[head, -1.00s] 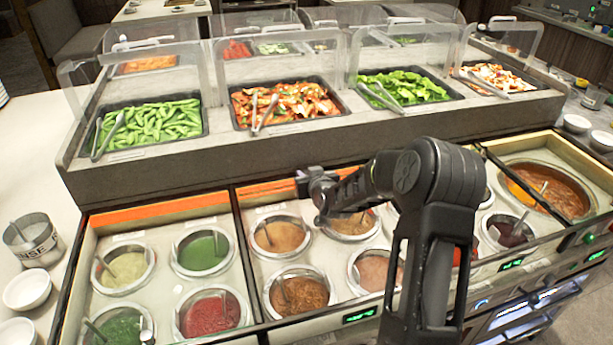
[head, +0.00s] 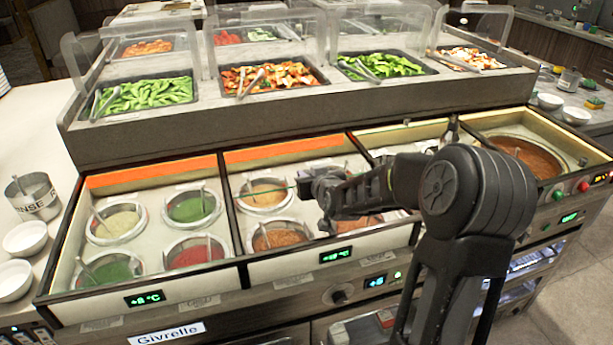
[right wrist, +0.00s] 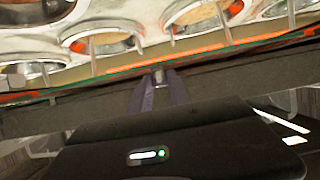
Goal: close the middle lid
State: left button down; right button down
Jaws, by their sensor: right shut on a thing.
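The middle lid seems to be a clear pane; only a thin greenish edge (head: 272,188) shows across the middle bay in the head view. The edge also runs across the right wrist view (right wrist: 105,76). My right gripper (head: 308,190) is over the middle bay, with its fingers shut on a small grey piece at that edge, seemingly the lid's handle. The fingers (right wrist: 158,80) also show in the wrist view. My right arm hides part of the middle and right bays. My left gripper is not in view.
Sauce wells lie in the left bay (head: 148,210) and beneath the gripper. A raised food counter (head: 200,140) with clear guards stands behind. A large soup well (head: 525,155) is at the right. White bowls (head: 25,238) stand on the left counter.

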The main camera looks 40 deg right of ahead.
dwell(0.3)
jog(key=c, duration=1.2)
grip_release()
jog(key=shift+c, duration=0.2)
jog(key=shift+s, duration=0.1)
jog(key=v, duration=1.2)
jog(key=shift+b, duration=0.4)
jog(key=shift+c, duration=0.3)
